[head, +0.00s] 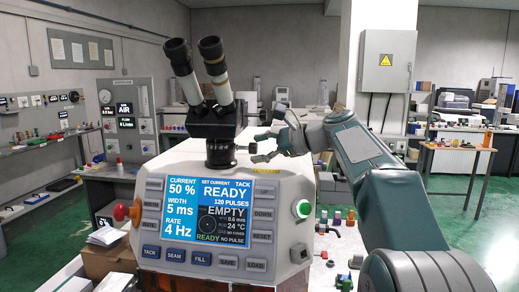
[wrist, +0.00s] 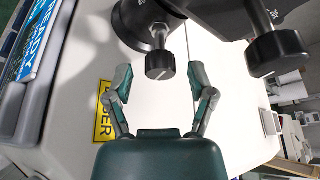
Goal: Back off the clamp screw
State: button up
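The clamp screw (wrist: 160,66) is a dark ribbed knob with a light line on its end face. It sticks out of the round collar at the foot of the microscope (head: 217,115); in the head view the collar (head: 220,150) sits on top of the machine. My gripper (wrist: 160,84) is open. In the wrist view one finger is on each side of the knob, with a gap on both sides, so it is not gripped. In the head view my gripper (head: 257,146) comes in from the right beside the collar.
A second, larger knob (wrist: 277,52) on the microscope is close to the right finger. The machine's screen (head: 210,207) reads READY and EMPTY. A green button (head: 302,208) and an orange-red knob (head: 120,212) are on its sides. Small parts lie on the bench at right.

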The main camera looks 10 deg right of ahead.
jog(key=v, duration=1.1)
jog(key=shift+d, duration=0.15)
jog(key=shift+s+d, duration=0.2)
jog(key=shift+d, duration=0.05)
jog(key=shift+s+a+r, duration=0.1)
